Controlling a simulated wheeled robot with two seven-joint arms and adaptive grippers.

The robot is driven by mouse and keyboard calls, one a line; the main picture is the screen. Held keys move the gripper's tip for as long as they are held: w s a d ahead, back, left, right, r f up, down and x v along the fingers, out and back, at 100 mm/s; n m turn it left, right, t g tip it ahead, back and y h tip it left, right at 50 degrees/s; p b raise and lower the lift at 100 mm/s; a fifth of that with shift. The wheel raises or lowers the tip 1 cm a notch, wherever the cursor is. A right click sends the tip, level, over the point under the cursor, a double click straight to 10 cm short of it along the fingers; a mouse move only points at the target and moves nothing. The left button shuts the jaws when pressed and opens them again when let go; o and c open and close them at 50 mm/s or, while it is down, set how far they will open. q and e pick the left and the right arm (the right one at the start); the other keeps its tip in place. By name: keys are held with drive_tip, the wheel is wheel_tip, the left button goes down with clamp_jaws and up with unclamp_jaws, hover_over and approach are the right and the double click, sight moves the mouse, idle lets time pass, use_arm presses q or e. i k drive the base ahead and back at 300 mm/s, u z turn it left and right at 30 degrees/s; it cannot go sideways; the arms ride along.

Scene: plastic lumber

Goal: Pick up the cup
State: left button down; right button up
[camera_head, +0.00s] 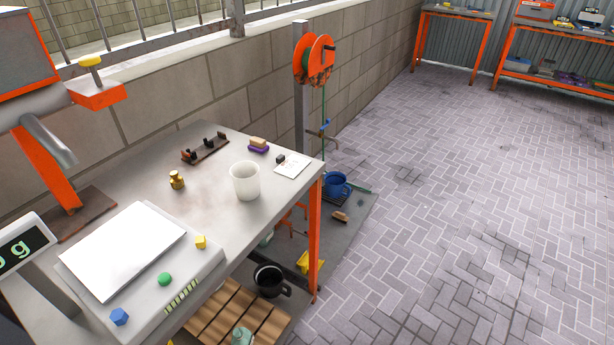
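A white, slightly translucent cup (245,182) stands upright on the grey metal table (215,215), near its right part. Its open top faces up, and it appears empty. Neither of my grippers is in the head view, and nothing is touching the cup.
A scale (140,262) with a white plate fills the table's near left. A brass weight (177,180), a dark rack (205,149), a brush (258,146) and a white card (292,165) surround the cup. Paved floor (450,200) at right is clear.

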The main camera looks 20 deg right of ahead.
sight(244, 175)
drive_tip(key=u, duration=0.45)
drive_tip(key=k, duration=1.15)
drive_tip(key=u, duration=1.45)
drive_tip(key=i, duration=1.35)
drive_tip(key=z, duration=0.75)
drive_tip(key=i, duration=1)
drive_tip(key=z, duration=0.95)
